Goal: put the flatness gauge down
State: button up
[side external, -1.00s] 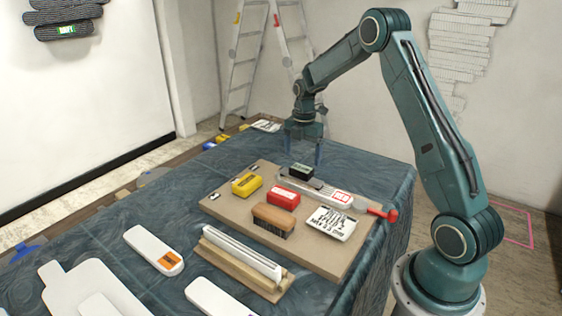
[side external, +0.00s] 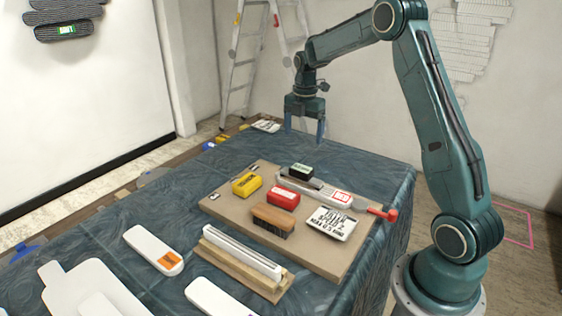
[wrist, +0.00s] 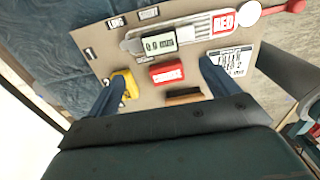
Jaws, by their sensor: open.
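The flatness gauge appears to be the small dark block with a pale green display (side external: 301,170), at the back of the brown board. In the wrist view its display (wrist: 159,42) faces up, at the left end of a long grey tool; I cannot tell whether it rests on that tool or beside it. My gripper (side external: 304,131) is open and empty, pointing down, clear above the gauge. In the wrist view its two blue fingers (wrist: 160,85) stand wide apart with nothing gripped between them.
The brown board (side external: 222,209) also holds a yellow block (side external: 247,184), a red block (side external: 283,198), a wooden-backed brush (side external: 272,218), a white lettered card (side external: 332,223) and the grey tool with a red handle (side external: 383,213). White tools lie at the front. The cloth behind the board is clear.

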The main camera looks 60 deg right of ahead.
jog(key=shift+r, duration=0.1)
jog(key=s+a+r+m+t, duration=0.3)
jog(key=s+a+r+m, duration=0.6)
jog(key=a+r, duration=0.5)
jog(key=s+a+m+t, duration=0.1)
jog(key=s+a+m, duration=0.3)
jog(key=s, duration=0.5)
jog(key=s+a+f+m+t, duration=0.1)
jog(key=s+a+m, duration=0.4)
jog(key=s, duration=0.4)
jog(key=shift+a+f+t, duration=0.25)
jog(key=shift+a+t, duration=0.05)
jog(key=shift+a, duration=0.2)
